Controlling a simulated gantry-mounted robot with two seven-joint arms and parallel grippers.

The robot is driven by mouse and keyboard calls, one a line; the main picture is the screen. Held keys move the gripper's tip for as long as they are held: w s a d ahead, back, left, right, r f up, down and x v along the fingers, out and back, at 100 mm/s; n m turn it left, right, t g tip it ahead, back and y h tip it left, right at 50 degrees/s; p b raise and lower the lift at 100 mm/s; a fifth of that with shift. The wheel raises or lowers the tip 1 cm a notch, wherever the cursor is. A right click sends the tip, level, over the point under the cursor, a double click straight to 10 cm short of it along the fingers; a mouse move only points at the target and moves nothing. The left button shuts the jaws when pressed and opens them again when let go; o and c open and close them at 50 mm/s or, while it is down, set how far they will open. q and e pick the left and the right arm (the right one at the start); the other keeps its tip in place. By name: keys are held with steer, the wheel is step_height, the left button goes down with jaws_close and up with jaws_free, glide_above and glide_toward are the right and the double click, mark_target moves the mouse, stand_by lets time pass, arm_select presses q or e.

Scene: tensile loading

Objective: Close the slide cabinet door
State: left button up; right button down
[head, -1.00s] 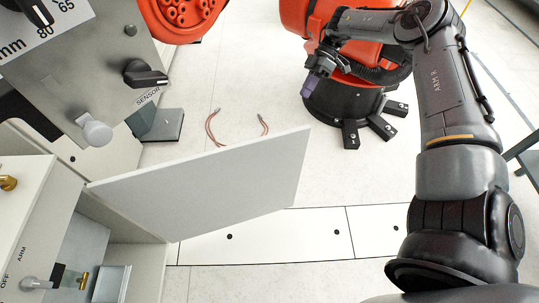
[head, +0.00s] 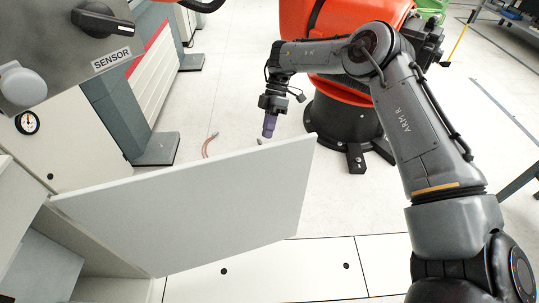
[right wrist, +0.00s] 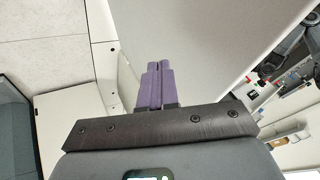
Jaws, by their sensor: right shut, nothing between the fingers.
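The slide cabinet door (head: 190,205) is a flat pale grey panel standing open in the head view. It reaches right from the cabinet (head: 25,215) at the left edge, over the floor. My right gripper (head: 269,128), with purple fingers, is just beyond the door's upper edge in the picture, near its free right end. It is shut and empty. In the right wrist view its fingers (right wrist: 157,82) lie together, beside the pale door surface (right wrist: 205,35). I cannot tell whether they touch the door. My left gripper is not in view.
A grey machine panel with a black knob (head: 102,20) and a pale round knob (head: 22,86) overhangs the cabinet. An orange robot on a black base (head: 345,120) stands behind my right arm. A thin reddish cable (head: 207,147) lies on the floor. Floor below the door's free end is clear.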

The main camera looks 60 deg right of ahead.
mark_target(270, 152)
steer(key=s+a+f, duration=0.1)
steer(key=s+a+f+b, duration=0.1)
steer(key=a, duration=0.1)
steer(key=s+a+f+b, duration=0.1)
steer(key=s+a, duration=0.1)
steer(key=shift+a+f, duration=0.1)
steer(key=shift+f, duration=0.25)
stand_by(0.4)
